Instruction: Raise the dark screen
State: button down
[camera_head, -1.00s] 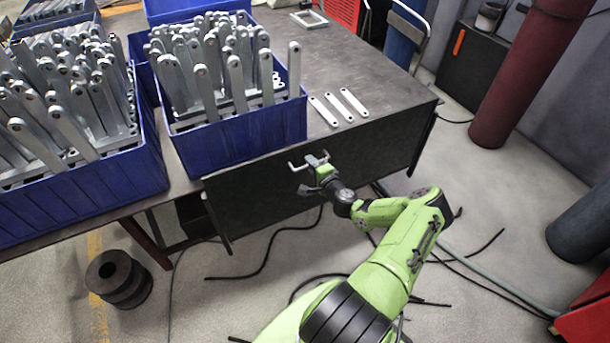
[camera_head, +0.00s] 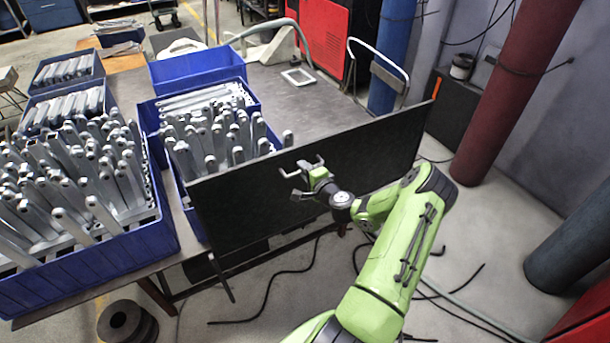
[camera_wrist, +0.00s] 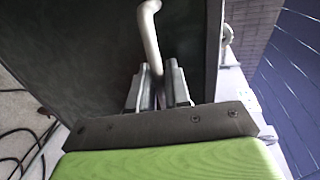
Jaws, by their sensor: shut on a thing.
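The dark screen (camera_head: 375,145) is a flat black panel at the front edge of the workbench. Its upper edge stands above the bench top and covers the lower front of the middle blue crate. A pale metal handle (camera_wrist: 150,35) sticks out from its face. My gripper (camera_head: 306,172) is at the handle, near the middle of the screen. In the wrist view my gripper's fingers (camera_wrist: 160,90) are closed on the handle bar, with the dark face of the screen (camera_wrist: 75,50) behind them.
A blue crate (camera_head: 160,235) full of galvanized brackets stands at the left, with more crates behind. Black cables (camera_head: 270,285) lie on the floor. A dark red cylinder (camera_head: 515,90) stands at the right.

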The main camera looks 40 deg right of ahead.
jog(key=shift+w+r, duration=0.1)
jog(key=shift+r, duration=0.4)
jog(key=c, duration=1.3)
grip_release()
jog(key=shift+r, duration=0.1)
jog(key=shift+s, duration=0.25)
jog(key=b+v, duration=0.2)
jog(key=v, duration=1.3)
jog(key=shift+s+a+b, duration=0.15)
jog(key=shift+b, duration=0.15)
